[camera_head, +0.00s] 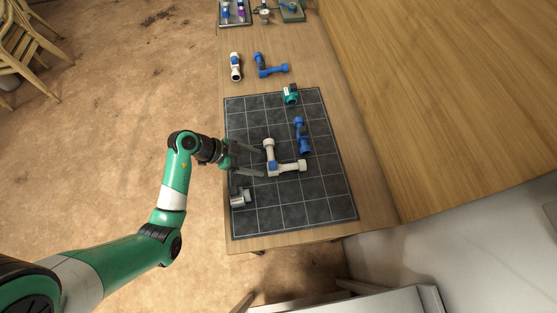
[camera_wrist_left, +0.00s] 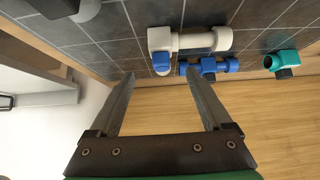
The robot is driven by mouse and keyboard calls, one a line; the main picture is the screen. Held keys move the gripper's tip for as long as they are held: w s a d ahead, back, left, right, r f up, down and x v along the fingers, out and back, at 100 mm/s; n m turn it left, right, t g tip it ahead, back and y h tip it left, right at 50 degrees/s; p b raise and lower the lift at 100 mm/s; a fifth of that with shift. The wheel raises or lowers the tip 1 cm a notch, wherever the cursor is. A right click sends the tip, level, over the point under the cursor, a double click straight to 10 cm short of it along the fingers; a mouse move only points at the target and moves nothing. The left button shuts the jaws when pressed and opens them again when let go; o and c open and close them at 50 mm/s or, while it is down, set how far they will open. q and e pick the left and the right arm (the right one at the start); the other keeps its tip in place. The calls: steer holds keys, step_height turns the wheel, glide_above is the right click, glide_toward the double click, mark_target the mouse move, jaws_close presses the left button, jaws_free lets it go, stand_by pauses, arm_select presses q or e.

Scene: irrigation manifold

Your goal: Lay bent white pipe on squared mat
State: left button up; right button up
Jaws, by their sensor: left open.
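The bent white pipe (camera_head: 270,153) is an L-shaped piece with a blue patch at its corner, and it lies on the dark squared mat (camera_head: 308,213). In the left wrist view the white pipe (camera_wrist_left: 192,41) is just beyond the fingertips, against the mat (camera_wrist_left: 120,27). My left gripper (camera_head: 262,163) is open, its two fingers pointing at the pipe from the left with nothing between them. It also shows open in the left wrist view (camera_wrist_left: 159,74). My right gripper is in neither view.
On the mat are a straight blue fitting (camera_head: 302,135), a green fitting (camera_head: 291,95) and a grey metal piece (camera_head: 240,197). Beyond the mat lie a white pipe (camera_head: 236,66) and a bent blue pipe (camera_head: 268,68). The mat's front right is clear.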

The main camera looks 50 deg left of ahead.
mark_target(278, 167)
arm_select(q)
steer(key=b+x, duration=0.1)
steer(key=x, duration=0.4)
steer(key=shift+b, duration=0.35)
steer(key=b+x, duration=0.3)
steer(key=x, duration=0.2)
steer(key=shift+w, duration=0.2)
steer(key=shift+r, duration=0.1)
jaws_close()
